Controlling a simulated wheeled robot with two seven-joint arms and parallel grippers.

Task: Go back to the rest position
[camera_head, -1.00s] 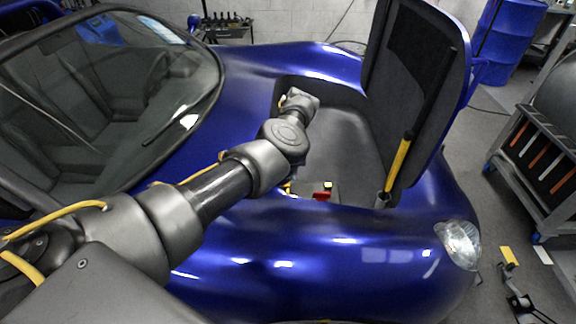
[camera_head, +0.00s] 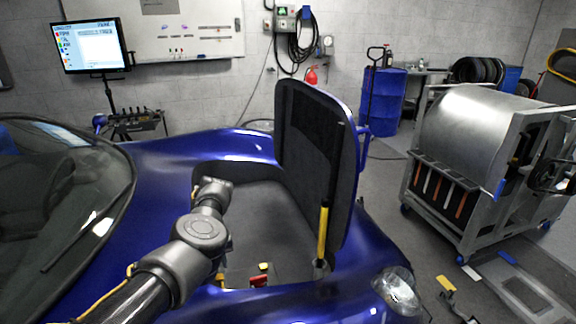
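My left arm (camera_head: 199,230) comes in from the lower left and reaches over the open front compartment of the blue car. Its far end stands over the compartment's left part. No fingers of my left gripper show, so I cannot see what it holds, if anything. My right arm and gripper are out of view.
The blue car (camera_head: 215,150) fills the left and middle. Its raised compartment lid (camera_head: 305,150) has a yellow-and-black strut (camera_head: 322,232). A red part (camera_head: 260,278) sits low in the compartment. A wheeled roller frame (camera_head: 470,190) stands right. Grey floor lies between.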

